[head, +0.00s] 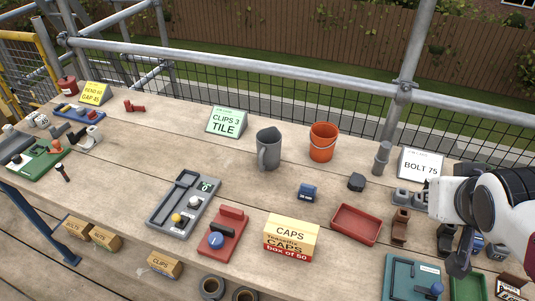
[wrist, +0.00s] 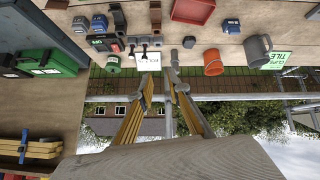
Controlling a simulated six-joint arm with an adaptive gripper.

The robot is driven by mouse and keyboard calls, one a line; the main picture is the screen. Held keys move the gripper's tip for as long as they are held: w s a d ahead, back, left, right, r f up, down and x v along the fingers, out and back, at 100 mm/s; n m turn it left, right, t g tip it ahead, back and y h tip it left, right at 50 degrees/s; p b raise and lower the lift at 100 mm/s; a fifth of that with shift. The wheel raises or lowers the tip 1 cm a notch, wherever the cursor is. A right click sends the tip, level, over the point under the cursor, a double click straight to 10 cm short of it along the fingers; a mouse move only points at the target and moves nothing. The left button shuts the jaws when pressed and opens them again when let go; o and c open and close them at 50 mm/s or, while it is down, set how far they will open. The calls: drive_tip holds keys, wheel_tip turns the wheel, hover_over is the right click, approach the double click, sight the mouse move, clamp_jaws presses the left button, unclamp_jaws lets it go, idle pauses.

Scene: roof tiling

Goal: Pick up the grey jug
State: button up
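The grey jug (head: 271,151) stands upright on the wooden boards near the middle of the head view, with its handle on the left side. It also shows in the wrist view (wrist: 255,50), upside down near the right edge. My gripper (head: 459,262) is at the right edge of the head view, far to the right of the jug and not touching it. My arm partly hides it, and whether its fingers are open or shut is not clear.
An orange bucket (head: 322,143) stands just right of the jug. A green tile sign (head: 227,122) is to its left. A blue box (head: 308,192), a red tray (head: 356,224) and a caps box (head: 291,238) lie nearer. A scaffold rail (head: 235,70) runs behind.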

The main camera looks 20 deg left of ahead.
drive_tip(key=w+a+f+n+t+y, duration=0.1)
drive_tip(key=w+a+f+n+y, duration=0.1)
drive_tip(key=w+a, duration=0.65)
drive_tip(key=w+a+f+n+t+y, duration=0.1)
drive_tip(key=w+a+f+n+y, duration=0.15)
drive_tip(key=w+a, duration=0.6)
drive_tip(key=a+f+n+g+y, duration=0.1)
drive_tip(key=a+f+n+y, duration=0.1)
drive_tip(key=a, duration=0.7)
drive_tip(key=a+f+n+g+y, duration=0.1)
drive_tip(key=a+f+n+y, duration=0.2)
drive_tip(key=a, duration=0.7)
wheel_tip(320, 180, down, 4)
drive_tip(key=shift+w+a+f+g+y, duration=0.2)
drive_tip(key=shift+a+g+y, duration=0.1)
drive_tip(key=shift+y, duration=0.65)
approach(267, 154)
drive_tip(key=shift+s+a+f, duration=0.6)
drive_tip(key=shift+s+a, duration=0.55)
drive_tip(key=shift+a, duration=0.25)
drive_tip(key=shift+w+a+f, duration=0.15)
drive_tip(key=shift+a+f, duration=0.05)
drive_tip(key=shift+f, duration=0.05)
drive_tip(key=shift+w+a+f, duration=0.2)
drive_tip(key=shift+w+a, duration=0.1)
drive_tip(key=shift+a, duration=0.1)
drive_tip(key=shift+a, duration=0.1)
